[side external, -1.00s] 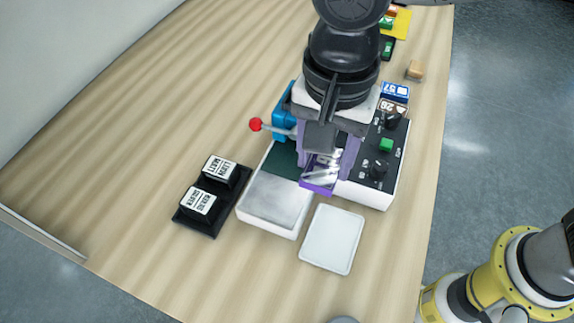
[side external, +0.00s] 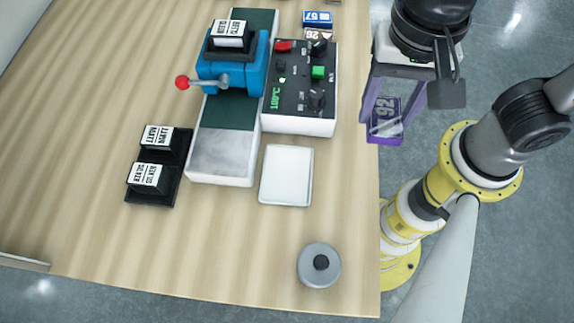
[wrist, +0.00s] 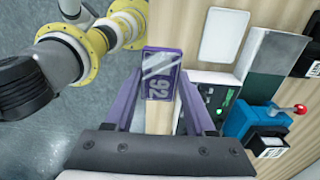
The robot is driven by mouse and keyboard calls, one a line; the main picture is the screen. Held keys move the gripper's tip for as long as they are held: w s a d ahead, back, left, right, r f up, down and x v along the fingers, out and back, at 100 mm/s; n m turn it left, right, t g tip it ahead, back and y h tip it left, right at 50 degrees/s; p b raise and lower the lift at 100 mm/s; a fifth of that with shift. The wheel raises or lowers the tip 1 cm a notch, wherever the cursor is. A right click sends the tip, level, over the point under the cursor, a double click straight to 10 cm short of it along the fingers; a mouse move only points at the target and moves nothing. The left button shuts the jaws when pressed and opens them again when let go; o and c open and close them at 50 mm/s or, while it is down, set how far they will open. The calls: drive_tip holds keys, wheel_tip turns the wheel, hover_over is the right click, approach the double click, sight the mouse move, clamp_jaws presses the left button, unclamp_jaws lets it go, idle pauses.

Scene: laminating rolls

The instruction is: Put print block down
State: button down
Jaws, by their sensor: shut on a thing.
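The print block (side external: 385,118) is purple with white digits that read like 92. It is between the two purple fingers of my gripper (side external: 386,127), which is shut on it. In the side view they appear right of the control box, overlapping the floor beyond the table's right edge; its height is hard to tell. In the wrist view the print block (wrist: 161,77) sits at the fingertips with its digits toward the camera, and bare wood shows just below it. A shiny, clear area covers part of its face.
A press with a blue head (side external: 230,70) and red-knobbed lever stands left of the control box (side external: 300,90). A blue block (side external: 318,18) and a brown block (side external: 318,35) lie behind. A white tray (side external: 287,175), black stamp holder (side external: 155,185) and grey round weight (side external: 319,265) are nearer.

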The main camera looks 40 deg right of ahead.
drive_tip(key=shift+s+d, duration=0.2)
drive_tip(key=shift+s, duration=0.1)
drive_tip(key=w+a+f, duration=0.4)
drive_tip(key=w+a, duration=0.1)
drive_tip(key=a, duration=0.3)
hover_over(287, 175)
drive_tip(key=f, duration=0.5)
drive_tip(key=shift+d+f, duration=0.15)
drive_tip(key=shift+d, duration=0.05)
drive_tip(key=shift+a+f, duration=0.15)
drive_tip(key=shift+f, duration=1.55)
drive_tip(key=shift+f, duration=0.1)
